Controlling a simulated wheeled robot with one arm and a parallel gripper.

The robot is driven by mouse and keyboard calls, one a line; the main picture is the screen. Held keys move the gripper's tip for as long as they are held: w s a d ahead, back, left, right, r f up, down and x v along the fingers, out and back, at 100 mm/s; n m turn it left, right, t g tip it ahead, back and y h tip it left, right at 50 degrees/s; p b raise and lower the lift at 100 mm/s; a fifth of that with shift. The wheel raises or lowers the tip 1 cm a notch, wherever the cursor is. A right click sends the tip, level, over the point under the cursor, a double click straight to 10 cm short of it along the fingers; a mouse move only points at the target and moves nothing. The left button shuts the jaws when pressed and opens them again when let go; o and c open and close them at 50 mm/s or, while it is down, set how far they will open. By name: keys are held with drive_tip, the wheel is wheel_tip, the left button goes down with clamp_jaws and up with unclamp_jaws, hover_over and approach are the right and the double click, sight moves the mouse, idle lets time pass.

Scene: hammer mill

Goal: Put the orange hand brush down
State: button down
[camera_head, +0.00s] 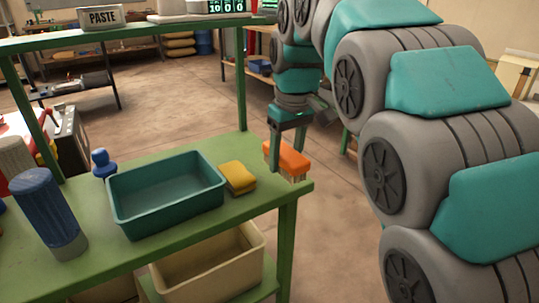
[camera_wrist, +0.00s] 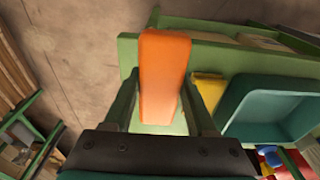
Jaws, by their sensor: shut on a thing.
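The orange hand brush (camera_head: 288,159) is at the right end of the green table (camera_head: 200,217), bristles down. In the head view it is at or just above the table top; I cannot tell whether the bristles touch. My gripper (camera_head: 287,145) is shut on the brush from above. In the wrist view the orange brush back (camera_wrist: 164,75) lies between the two fingers of my gripper (camera_wrist: 162,105), and its bristles are hidden.
A yellow sponge (camera_head: 238,178) lies left of the brush, next to a teal tray (camera_head: 167,194). A blue-capped container (camera_head: 47,213) and a blue knobbed item (camera_head: 103,164) stand farther left. A cream bin (camera_head: 208,262) is below. An upper shelf (camera_head: 130,32) overhangs the back.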

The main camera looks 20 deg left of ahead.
drive_tip(key=p, duration=0.1)
hover_over(268, 169)
drive_tip(key=shift+s+d+f, duration=0.2)
drive_tip(key=shift+f, duration=0.25)
drive_tip(key=shift+f, duration=1.65)
drive_tip(key=shift+f, duration=0.1)
drive_tip(key=shift+c, duration=1)
unclamp_jaws()
drive_tip(key=shift+f, duration=0.1)
